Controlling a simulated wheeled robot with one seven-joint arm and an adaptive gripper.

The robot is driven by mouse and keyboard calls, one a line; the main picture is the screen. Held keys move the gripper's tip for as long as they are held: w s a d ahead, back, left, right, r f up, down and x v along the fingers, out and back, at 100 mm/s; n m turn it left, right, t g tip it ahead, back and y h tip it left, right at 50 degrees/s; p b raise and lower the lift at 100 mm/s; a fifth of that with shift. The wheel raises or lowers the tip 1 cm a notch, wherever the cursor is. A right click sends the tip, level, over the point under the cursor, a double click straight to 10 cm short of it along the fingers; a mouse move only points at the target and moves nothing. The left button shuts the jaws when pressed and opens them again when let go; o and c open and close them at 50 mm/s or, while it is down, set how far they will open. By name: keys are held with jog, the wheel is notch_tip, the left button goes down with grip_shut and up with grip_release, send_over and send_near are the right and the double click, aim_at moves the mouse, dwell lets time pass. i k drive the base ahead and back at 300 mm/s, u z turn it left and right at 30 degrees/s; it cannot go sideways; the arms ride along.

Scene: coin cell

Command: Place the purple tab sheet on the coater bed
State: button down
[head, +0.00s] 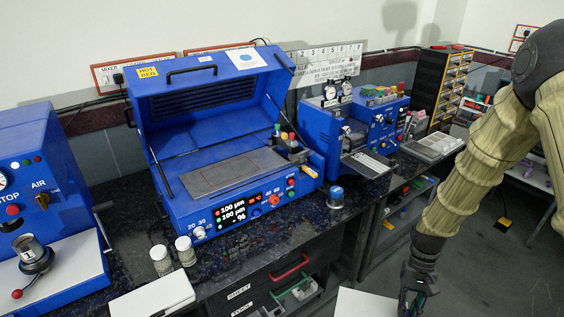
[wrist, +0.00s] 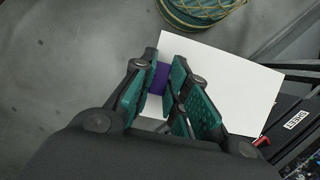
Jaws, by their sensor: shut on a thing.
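The purple tab sheet shows in the wrist view as a white sheet (wrist: 225,75) with a purple tab (wrist: 158,80). My gripper (wrist: 172,92) is shut on the purple tab between its teal finger pads. In the head view the white sheet (head: 365,303) is cut off at the bottom edge, beside my gripper (head: 411,300). The coater bed (head: 232,172) is a flat grey plate inside the blue coater, whose lid is raised. The bed looks bare. My gripper is to the right of the coater and in front of the bench, apart from the bed.
Two small jars (head: 186,251) stand at the bench front, near a white pad (head: 153,297). A small blue-capped jar (head: 336,196) stands right of the coater. A drawer (head: 290,285) below the bench is open. Blue machines flank the coater.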

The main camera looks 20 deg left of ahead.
aim_at(230, 171)
jog(key=u, duration=0.65)
jog(key=i, duration=0.55)
jog(key=u, duration=0.45)
